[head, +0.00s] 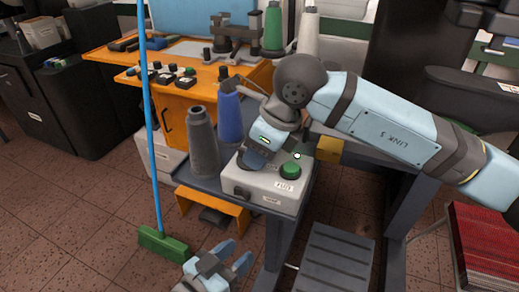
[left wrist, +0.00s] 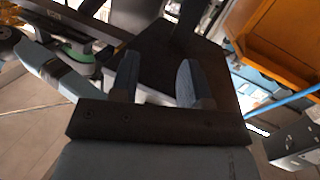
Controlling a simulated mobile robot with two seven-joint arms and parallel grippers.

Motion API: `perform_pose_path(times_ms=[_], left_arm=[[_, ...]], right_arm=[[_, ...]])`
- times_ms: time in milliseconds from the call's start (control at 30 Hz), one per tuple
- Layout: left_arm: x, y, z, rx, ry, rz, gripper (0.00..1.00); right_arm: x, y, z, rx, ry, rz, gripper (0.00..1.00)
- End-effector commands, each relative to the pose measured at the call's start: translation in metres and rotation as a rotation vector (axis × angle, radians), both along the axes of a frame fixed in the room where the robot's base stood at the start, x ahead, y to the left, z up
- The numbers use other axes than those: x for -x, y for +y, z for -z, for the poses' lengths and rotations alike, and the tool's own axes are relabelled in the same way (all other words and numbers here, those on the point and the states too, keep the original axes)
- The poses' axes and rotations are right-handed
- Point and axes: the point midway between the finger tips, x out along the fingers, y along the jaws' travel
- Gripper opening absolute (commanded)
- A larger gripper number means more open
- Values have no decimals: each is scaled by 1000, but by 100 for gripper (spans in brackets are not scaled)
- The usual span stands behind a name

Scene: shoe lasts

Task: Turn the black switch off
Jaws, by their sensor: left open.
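A light grey control box (head: 268,188) stands on the corner of a grey table. It has a green button (head: 290,170) on top and a dark knob (head: 242,192) low on its front face, which may be the black switch. My right gripper (head: 254,164) reaches down over the left part of the box top, by the knob. Its fingers hide part of the box, and I cannot tell whether they touch it. My left gripper (head: 234,257) is low at the bottom of the head view, below the table, open and empty. Its spread fingers also show in the left wrist view (left wrist: 157,80).
A grey cone (head: 203,143) and a blue cone (head: 229,115) stand left of the box. A green broom with a blue handle (head: 152,130) stands on the floor at left. An orange workbench (head: 180,100) is behind. A red stack (head: 485,245) is at lower right.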

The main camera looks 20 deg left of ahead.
Motion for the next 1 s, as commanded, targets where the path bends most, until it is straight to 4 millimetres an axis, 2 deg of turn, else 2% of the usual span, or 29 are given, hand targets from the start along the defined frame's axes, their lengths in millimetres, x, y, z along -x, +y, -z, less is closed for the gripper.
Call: perform_pose_path(times_ms=[67,200,233,700,1000], left_arm=[[0,0,-1,0,-2,1,43],[0,0,-1,-2,-1,1,43],[0,0,-1,-2,-1,1,43],[-1,-2,3,9,-11,5,43],[-3,-11,-18,60,-95,23,43]], right_arm=[[0,0,0,0,0,0,35],[0,0,0,0,0,0,3],[0,0,0,0,0,0,0],[-2,0,1,0,1,-77,0],[-6,0,1,0,1,-307,0]])
